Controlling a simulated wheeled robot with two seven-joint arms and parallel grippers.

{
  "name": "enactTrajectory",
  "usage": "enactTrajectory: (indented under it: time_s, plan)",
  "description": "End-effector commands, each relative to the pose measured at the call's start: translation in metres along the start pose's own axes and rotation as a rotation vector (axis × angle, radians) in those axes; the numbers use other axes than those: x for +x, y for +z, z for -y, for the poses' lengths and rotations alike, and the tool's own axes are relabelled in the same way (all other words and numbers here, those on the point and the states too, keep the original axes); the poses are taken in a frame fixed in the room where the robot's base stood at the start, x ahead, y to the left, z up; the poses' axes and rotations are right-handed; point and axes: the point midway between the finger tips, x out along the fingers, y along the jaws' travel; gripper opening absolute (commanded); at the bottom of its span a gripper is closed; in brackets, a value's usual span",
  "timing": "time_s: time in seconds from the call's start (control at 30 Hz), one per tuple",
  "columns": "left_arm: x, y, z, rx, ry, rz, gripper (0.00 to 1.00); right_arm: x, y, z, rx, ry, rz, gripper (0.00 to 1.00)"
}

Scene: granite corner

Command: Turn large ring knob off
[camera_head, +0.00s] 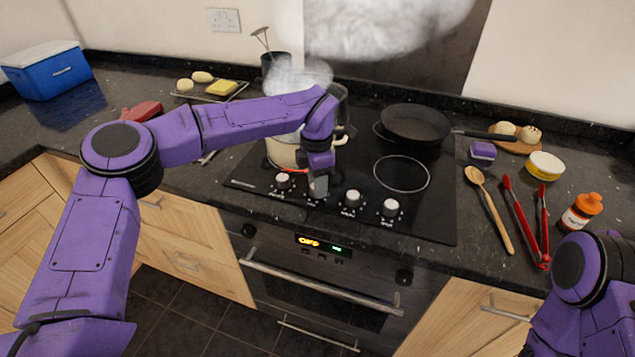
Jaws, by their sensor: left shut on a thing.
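The black hob (435,215) has a row of white knobs along its front edge. The leftmost knob (283,180) and two on the right, one (353,197) nearer the middle and one (390,207) at the end, show clear. My left gripper (318,188) points down at the row between them, shut on a knob that its fingers mostly hide. A pale pot (284,153) stands on the front left ring, which glows red at its edge; my left arm crosses in front of it. Knob labels are too small to read. My right gripper is out of view; only its arm shows.
Steam (390,22) rises above the hob. A black frying pan (416,122) sits on the back right; the front right ring (402,174) is empty. Red tongs (522,222), a wooden spoon (490,208) and a sauce bottle (580,212) lie or stand on the right counter.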

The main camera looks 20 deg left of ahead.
Motion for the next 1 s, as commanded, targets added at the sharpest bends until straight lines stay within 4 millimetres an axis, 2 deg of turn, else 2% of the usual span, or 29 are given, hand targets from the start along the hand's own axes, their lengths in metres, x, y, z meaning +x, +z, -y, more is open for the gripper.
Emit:
enactTrajectory:
  time_s: [1.0]
  plan:
    - [0.002,-0.002,-0.002,-0.941,0.001,0.049,0.06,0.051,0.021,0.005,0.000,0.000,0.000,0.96]
